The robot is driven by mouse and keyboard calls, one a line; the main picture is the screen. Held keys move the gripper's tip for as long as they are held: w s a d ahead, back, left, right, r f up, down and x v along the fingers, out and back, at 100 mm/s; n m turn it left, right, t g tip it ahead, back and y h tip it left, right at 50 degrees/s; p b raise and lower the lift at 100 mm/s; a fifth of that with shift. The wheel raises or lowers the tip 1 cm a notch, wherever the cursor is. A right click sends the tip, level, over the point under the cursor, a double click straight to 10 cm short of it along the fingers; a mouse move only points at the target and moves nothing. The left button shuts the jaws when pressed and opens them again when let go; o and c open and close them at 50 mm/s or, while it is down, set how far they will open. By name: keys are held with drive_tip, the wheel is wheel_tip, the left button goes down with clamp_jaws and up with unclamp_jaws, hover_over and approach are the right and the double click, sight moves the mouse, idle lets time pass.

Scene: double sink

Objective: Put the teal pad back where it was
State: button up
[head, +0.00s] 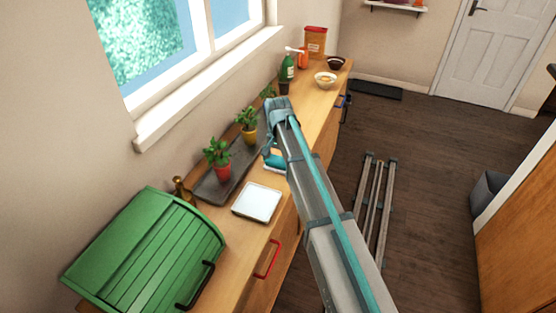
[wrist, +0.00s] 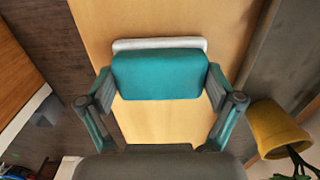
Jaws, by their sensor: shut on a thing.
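The teal pad (wrist: 160,75) is a rounded block. My gripper (wrist: 160,88) is shut on it, one finger at each short side, in the wrist view. A white edge (wrist: 160,43) shows along the pad's far side; I cannot tell whether it is part of the pad or a thing under it. In the head view the pad (head: 272,158) is partly hidden by my arm, over the wooden counter (head: 238,219) beside the long dark tray. I cannot tell whether the pad touches the counter.
The dark tray (head: 207,187) holds a red-potted plant (head: 222,171) and a yellow-potted plant (head: 248,136). A white square plate-like thing (head: 257,202) lies nearer, beside a green roll-top box (head: 150,250). Bowls (head: 325,80) and a green bottle (head: 287,68) stand at the far end.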

sight(278, 159)
drive_tip(key=o, duration=0.8)
wheel_tip(278, 159, up, 12)
drive_tip(key=b, duration=0.2)
drive_tip(key=shift+r, duration=0.15)
